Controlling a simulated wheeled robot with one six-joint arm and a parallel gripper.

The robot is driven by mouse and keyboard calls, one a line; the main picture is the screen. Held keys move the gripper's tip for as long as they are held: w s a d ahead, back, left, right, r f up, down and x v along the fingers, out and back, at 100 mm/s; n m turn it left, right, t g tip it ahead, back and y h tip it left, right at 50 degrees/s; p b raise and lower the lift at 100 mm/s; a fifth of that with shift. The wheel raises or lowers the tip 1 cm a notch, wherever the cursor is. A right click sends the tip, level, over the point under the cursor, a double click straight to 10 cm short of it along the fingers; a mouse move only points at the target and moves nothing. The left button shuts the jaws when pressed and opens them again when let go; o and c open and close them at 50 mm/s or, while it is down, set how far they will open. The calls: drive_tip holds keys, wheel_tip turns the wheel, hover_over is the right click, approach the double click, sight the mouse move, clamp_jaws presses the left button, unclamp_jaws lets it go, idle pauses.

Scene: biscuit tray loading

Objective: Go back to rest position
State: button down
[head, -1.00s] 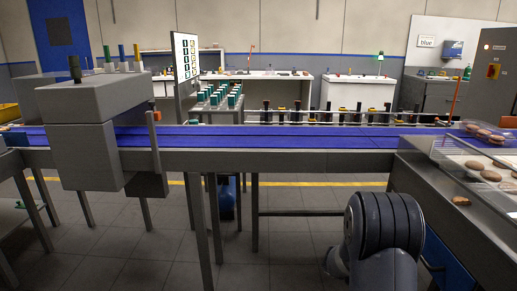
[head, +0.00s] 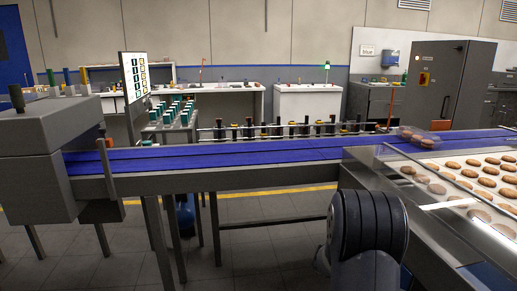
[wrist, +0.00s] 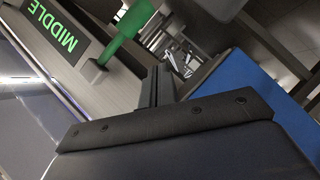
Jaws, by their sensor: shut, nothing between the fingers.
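My gripper (wrist: 157,88) shows in the wrist view, with its dark fingers together beyond the bolted bar. Nothing shows between the fingers. It points past a pale grey panel with a dark sign (wrist: 62,32) reading MIDDLE in green. A green post-like part (wrist: 120,38) stands close to the fingers; I cannot tell whether they touch. In the head view, part of my arm rises at the lower right, and the gripper is out of sight. Several biscuits (head: 484,181) lie on a white surface at the right. A clear tray (head: 420,137) with biscuits sits on the blue conveyor.
The blue conveyor (head: 215,153) runs across the head view, with a grey machine (head: 40,150) over its left part. A clear-sided metal station (head: 385,190) stands right of my arm. A blue panel (wrist: 228,80) lies right of the fingers. Open floor (head: 255,235) shows below the conveyor.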

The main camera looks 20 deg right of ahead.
drive_tip(key=shift+w+r+m+t+p, duration=0.4)
drive_tip(key=shift+r+m+p, duration=0.1)
drive_tip(key=shift+r, duration=0.1)
